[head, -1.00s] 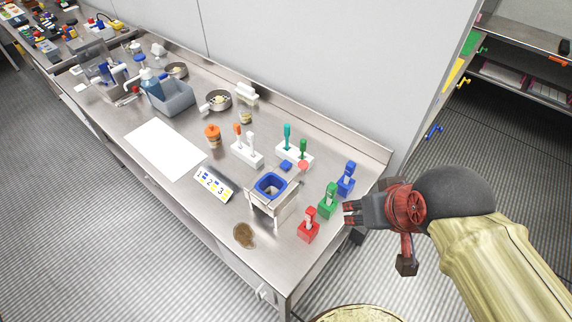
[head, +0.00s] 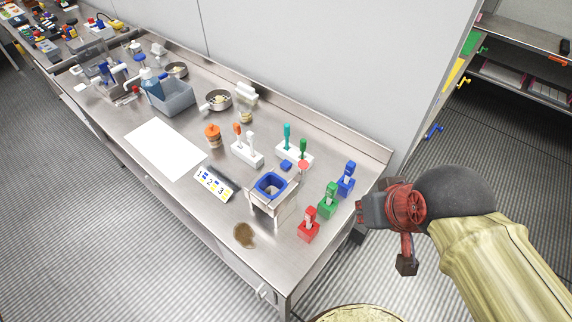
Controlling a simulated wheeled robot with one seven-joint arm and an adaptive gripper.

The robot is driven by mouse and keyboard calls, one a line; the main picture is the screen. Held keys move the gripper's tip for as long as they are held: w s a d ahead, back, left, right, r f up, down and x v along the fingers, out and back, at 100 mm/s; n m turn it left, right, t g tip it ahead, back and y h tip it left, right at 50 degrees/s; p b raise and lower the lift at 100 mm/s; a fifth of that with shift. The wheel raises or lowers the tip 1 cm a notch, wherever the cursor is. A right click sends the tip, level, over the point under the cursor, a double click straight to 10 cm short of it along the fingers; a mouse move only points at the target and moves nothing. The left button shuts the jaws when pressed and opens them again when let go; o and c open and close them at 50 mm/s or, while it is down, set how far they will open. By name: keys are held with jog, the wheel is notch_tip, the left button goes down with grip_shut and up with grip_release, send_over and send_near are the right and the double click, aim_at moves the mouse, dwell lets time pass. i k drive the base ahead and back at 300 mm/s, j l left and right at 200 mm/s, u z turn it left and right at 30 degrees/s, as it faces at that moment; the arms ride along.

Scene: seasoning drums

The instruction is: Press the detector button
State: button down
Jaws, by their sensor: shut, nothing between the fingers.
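A metal box with a blue-rimmed opening (head: 271,186) stands near the right end of the steel bench. A small red round disc (head: 303,165) shows at its back right corner, and a blue piece (head: 286,165) lies beside it. I cannot tell for sure which of these is the detector button. My gripper (head: 360,212) is shut and empty, just off the bench's right end. It points left, to the right of the green block, and touches nothing that I can see. Its fingertips are small and partly hidden in this view.
Red (head: 309,226), green (head: 328,201) and blue (head: 346,178) blocks holding tools stand between the box and my gripper.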

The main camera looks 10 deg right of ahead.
aim_at(285, 163)
jog(key=j+z, duration=0.25)
jog(key=j, duration=0.15)
jog(key=k+j+z, duration=0.1)
jog(key=j+z, duration=0.15)
jog(key=j, duration=0.15)
jog(key=k+j+z, duration=0.1)
jog(key=j+z, duration=0.15)
jog(key=j, duration=0.15)
